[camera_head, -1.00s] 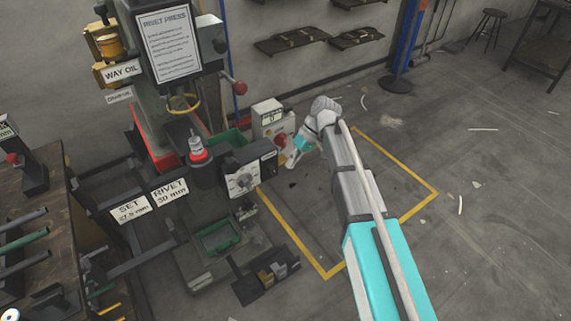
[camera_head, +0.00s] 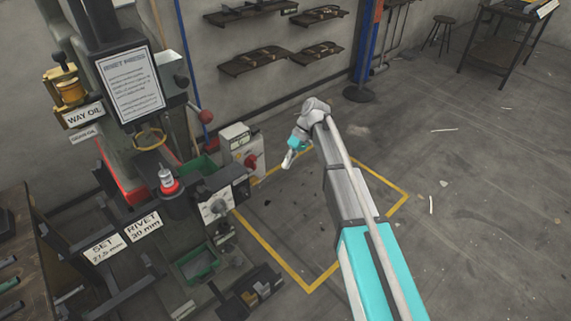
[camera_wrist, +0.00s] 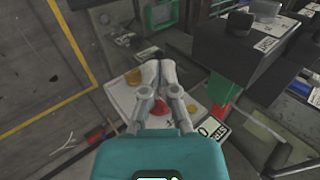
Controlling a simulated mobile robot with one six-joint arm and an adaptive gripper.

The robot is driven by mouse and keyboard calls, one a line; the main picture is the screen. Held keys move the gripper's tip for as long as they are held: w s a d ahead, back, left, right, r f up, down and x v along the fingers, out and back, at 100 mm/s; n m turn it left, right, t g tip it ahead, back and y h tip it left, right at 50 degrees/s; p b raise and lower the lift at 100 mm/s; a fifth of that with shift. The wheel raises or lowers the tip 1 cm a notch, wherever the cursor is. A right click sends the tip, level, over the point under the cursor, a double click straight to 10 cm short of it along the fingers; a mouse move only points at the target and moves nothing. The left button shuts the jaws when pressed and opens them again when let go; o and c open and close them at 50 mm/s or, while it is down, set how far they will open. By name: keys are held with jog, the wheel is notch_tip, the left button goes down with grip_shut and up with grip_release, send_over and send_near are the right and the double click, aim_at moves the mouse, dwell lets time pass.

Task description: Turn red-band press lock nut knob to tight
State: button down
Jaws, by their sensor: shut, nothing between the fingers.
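The press (camera_head: 125,165) stands at the left in the head view, with a red ring (camera_head: 169,187) around its silver-topped spindle. A dark box on its front carries a pale dial with a knob (camera_head: 214,209). I cannot tell for sure which part is the lock nut knob. My gripper (camera_head: 289,161) is shut and empty, to the right of the press and apart from it. In the wrist view my gripper (camera_wrist: 163,62) shows closed fingers over a pale control panel, partly hiding a red knob (camera_wrist: 158,107).
A pale control box (camera_head: 236,138) with a red knob (camera_head: 251,160) stands between press and gripper. A green tray (camera_head: 197,262) sits low on the press. A yellow floor outline (camera_head: 275,258) surrounds mostly clear floor. Shelves (camera_head: 250,60) hang on the wall behind.

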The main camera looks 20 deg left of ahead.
jog(key=c, duration=1)
grip_release()
jog(key=shift+d, duration=0.25)
jog(key=o, duration=0.4)
jog(key=shift+s+d+f+m+t, duration=0.15)
jog(key=shift+s+d+m+t, duration=0.05)
jog(key=shift+d, duration=0.4)
jog(key=shift+s+d+f+m+t, duration=0.15)
jog(key=shift+d+m+t, duration=0.05)
jog(key=shift+d, duration=0.4)
jog(key=s+d+f+m+t+h, duration=0.1)
jog(key=s+d+m+t, duration=0.1)
jog(key=d, duration=0.8)
jog(key=s+d+f+m+t+h, duration=0.1)
jog(key=s+d+m, duration=0.4)
jog(key=d, duration=0.6)
jog(key=s+d+f+m+t+h, duration=0.1)
jog(key=s+d, duration=0.4)
jog(key=d, duration=0.6)
jog(key=shift+d+f+m+t+h, duration=0.25)
jog(key=shift+m+t+h, duration=0.35)
jog(key=shift+m+t, duration=0.45)
jog(key=shift+a, duration=0.15)
